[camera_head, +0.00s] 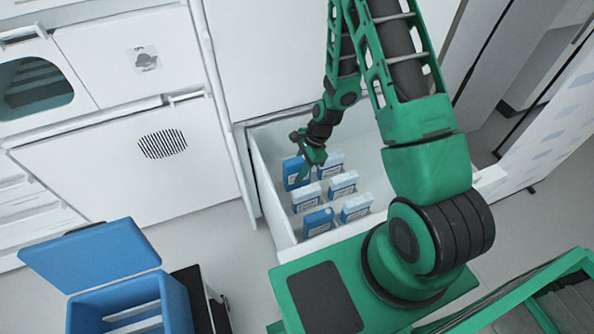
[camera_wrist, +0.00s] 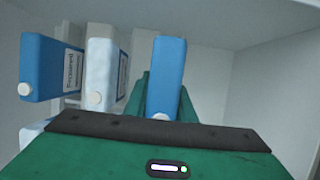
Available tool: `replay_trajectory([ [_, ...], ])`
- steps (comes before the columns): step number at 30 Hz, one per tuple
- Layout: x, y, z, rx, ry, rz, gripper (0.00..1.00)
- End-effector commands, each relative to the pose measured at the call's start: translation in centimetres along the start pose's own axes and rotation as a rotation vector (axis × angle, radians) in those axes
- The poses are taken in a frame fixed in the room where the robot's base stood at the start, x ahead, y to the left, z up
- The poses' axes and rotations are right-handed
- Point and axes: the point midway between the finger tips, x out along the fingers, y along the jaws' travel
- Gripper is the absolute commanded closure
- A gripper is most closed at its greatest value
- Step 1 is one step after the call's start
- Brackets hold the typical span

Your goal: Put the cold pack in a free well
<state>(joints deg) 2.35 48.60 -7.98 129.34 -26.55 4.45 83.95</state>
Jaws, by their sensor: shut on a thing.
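My gripper (camera_head: 307,166) is shut on a blue cold pack (camera_wrist: 167,75), with one green finger on each side of it in the wrist view. In the head view this blue pack (camera_head: 295,172) stands roughly upright at the far left corner of the open white drawer (camera_head: 262,180). I cannot tell whether its foot rests in a well or hangs just above. A white pack (camera_wrist: 100,65) and another blue pack (camera_wrist: 48,68) stand in line beside it in the wrist view. The drawer's wells are mostly hidden.
More white packs (camera_head: 343,184) fill the drawer's right row, and a blue pack (camera_head: 318,222) stands near its front. An open blue cool box (camera_head: 128,305) with its lid (camera_head: 90,254) raised stands at the lower left. White cabinet fronts (camera_head: 130,150) line the back left.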

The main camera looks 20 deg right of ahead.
Motion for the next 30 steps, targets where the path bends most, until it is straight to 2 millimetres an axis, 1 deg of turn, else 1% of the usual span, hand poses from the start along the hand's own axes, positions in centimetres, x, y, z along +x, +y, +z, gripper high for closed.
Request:
replay_trajectory([
  [1, 0.2, 0.3, -0.3, 0.003, 0.006, 0.007, 1.0],
  [6, 0.3, 0.3, -0.3, 0.003, 0.006, 0.007, 1.0],
  [11, 0.7, 0.3, -0.5, 0.003, 0.006, 0.007, 1.0],
  [23, 2.3, 0.1, -1.0, 0.002, 0.007, 0.005, 1.0],
  [30, 4.0, -0.5, -1.6, 0.005, 0.006, 0.016, 1.0],
])
